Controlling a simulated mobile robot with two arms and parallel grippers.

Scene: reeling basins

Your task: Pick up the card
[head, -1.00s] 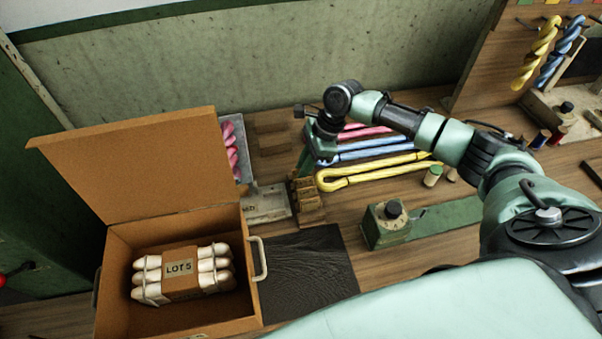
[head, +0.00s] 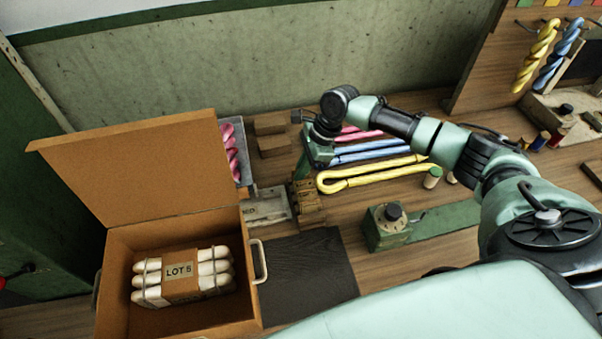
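A pale card-like piece (head: 266,209) with dark lettering lies on the bench between the open box and a small wooden rack (head: 309,206). Its left end is partly hidden by the box, and I cannot tell for certain that it is the card. My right gripper (head: 301,178) points down just above and behind the wooden rack, close to the pale piece's right end. Its fingers are small and dark here, so I cannot tell whether they are open or hold anything. My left gripper is out of view.
An open cardboard box (head: 225,328) with a bundle labelled LOT 5 (head: 182,275) stands at front left. A black mat (head: 305,265) lies beside it. Pink, blue and yellow skeins (head: 370,173) lie under my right forearm. A green dial block (head: 388,230) stands to the right.

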